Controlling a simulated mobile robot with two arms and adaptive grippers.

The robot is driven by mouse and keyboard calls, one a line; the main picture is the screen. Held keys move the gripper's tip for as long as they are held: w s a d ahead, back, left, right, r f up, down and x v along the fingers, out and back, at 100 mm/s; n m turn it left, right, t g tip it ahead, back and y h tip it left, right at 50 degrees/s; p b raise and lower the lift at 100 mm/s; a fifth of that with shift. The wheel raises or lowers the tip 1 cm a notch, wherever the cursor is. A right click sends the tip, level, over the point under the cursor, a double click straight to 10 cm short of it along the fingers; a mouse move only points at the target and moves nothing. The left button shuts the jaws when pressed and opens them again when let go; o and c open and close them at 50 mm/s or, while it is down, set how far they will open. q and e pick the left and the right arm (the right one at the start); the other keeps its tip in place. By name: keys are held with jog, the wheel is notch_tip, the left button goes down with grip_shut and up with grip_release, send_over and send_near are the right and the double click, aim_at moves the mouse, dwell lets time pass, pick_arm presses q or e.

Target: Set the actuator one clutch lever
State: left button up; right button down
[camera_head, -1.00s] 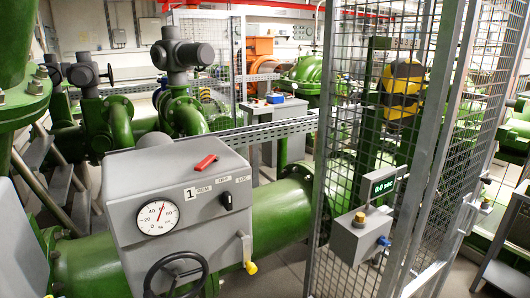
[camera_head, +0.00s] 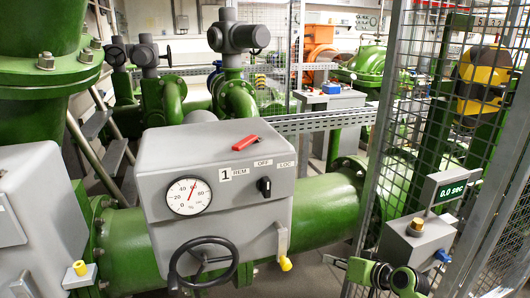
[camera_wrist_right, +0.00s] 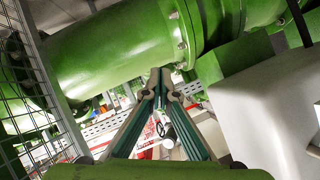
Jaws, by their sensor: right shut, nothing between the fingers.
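Actuator one (camera_head: 215,170) is a grey box marked 1, with a dial, a selector knob and a black handwheel (camera_head: 203,258). Its clutch lever (camera_head: 282,240) hangs down on the box's right side, with a yellow tip (camera_head: 285,263) at the lower end. My right gripper (camera_head: 332,261) comes in from the lower right, pointing left, to the right of the lever and apart from it. In the right wrist view its fingers (camera_wrist_right: 160,73) meet at the tips, shut and empty, with the green pipe (camera_wrist_right: 120,50) beyond. My left gripper is not in view.
A wire mesh fence (camera_head: 400,120) stands at the right. A small grey box (camera_head: 415,242) with a blue knob and a 0.0 sec display (camera_head: 450,190) is close above my right arm. A red piece (camera_head: 246,142) lies on the actuator's top. The green pipe (camera_head: 325,210) runs behind.

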notch_tip(320, 180, up, 18)
jog(key=a+n+t+y+b, duration=0.1)
jog(key=a+n+y, duration=0.2)
jog(key=y, duration=0.1)
jog(key=s+a+r+n+y+b, duration=0.1)
jog(key=s+r+n+y, duration=0.15)
jog(key=r, duration=0.45)
jog(key=s+a+r+n+y, duration=0.1)
jog(key=s+a+r+n, duration=0.15)
jog(key=r, duration=0.55)
jog(key=n+g+y+p, duration=0.2)
jog(key=n+g+p, duration=0.1)
jog(key=n+p, duration=0.1)
send_near(250, 143)
jog(key=x, duration=0.5)
jog(key=shift+a+r, duration=0.2)
jog(key=shift+a, duration=0.05)
jog(key=shift+x, duration=0.8)
jog(key=shift+f, duration=0.15)
